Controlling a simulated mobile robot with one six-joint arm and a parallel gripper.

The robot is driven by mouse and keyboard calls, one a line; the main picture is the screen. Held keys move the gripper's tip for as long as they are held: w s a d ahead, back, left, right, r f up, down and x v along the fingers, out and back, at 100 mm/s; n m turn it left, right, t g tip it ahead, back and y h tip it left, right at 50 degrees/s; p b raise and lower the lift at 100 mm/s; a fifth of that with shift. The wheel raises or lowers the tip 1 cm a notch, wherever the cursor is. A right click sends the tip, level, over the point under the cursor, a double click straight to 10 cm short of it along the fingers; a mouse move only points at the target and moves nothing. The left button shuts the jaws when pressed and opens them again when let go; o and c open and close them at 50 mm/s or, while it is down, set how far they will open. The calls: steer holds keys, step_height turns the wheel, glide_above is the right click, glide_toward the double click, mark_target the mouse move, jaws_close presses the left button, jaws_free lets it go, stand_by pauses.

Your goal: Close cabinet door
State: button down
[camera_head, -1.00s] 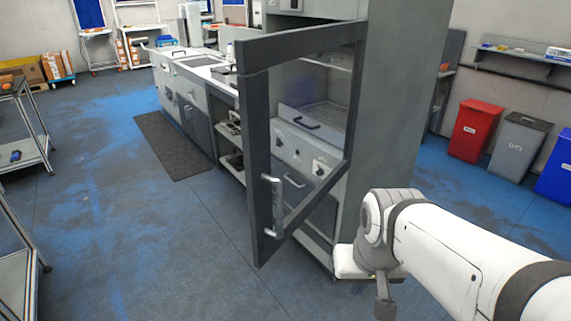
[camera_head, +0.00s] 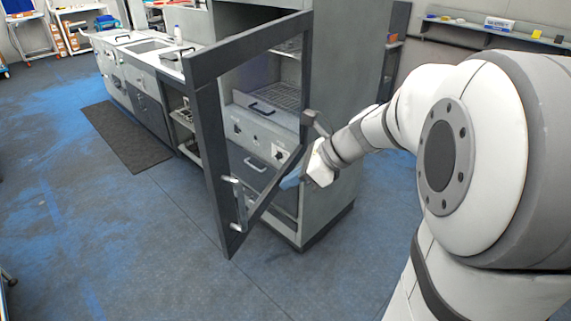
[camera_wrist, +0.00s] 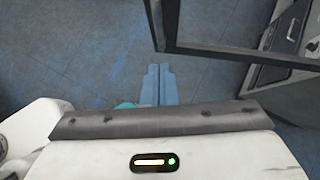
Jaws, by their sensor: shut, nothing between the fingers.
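The cabinet door (camera_head: 207,150) has a dark grey frame around a see-through pane and stands wide open, swung out from the tall grey cabinet (camera_head: 346,60). Its metal handle (camera_head: 239,205) is on the free-edge side. In the wrist view, part of the dark door frame (camera_wrist: 240,53) crosses the upper right. My gripper (camera_head: 288,181) is low beside the door's lower rail, near the hinge side. In the wrist view, my gripper's blue fingers (camera_wrist: 157,84) are together and empty, pointing over the floor with a gap to the frame. I cannot tell whether any part touches the door.
Inside the cabinet are a wire rack (camera_head: 275,96) and a panel with knobs (camera_head: 258,137). A counter with a sink (camera_head: 147,46) runs to the left, with a dark mat (camera_head: 127,135) before it. The blue floor left of the door is clear.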

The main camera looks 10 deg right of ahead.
steer(key=w+a+f+p, duration=0.1)
steer(key=w+a+f, duration=0.2)
steer(key=a, duration=0.4)
steer(key=shift+w+a+f, duration=0.35)
steer(key=shift+a+f, duration=0.05)
steer(key=shift+f, duration=0.45)
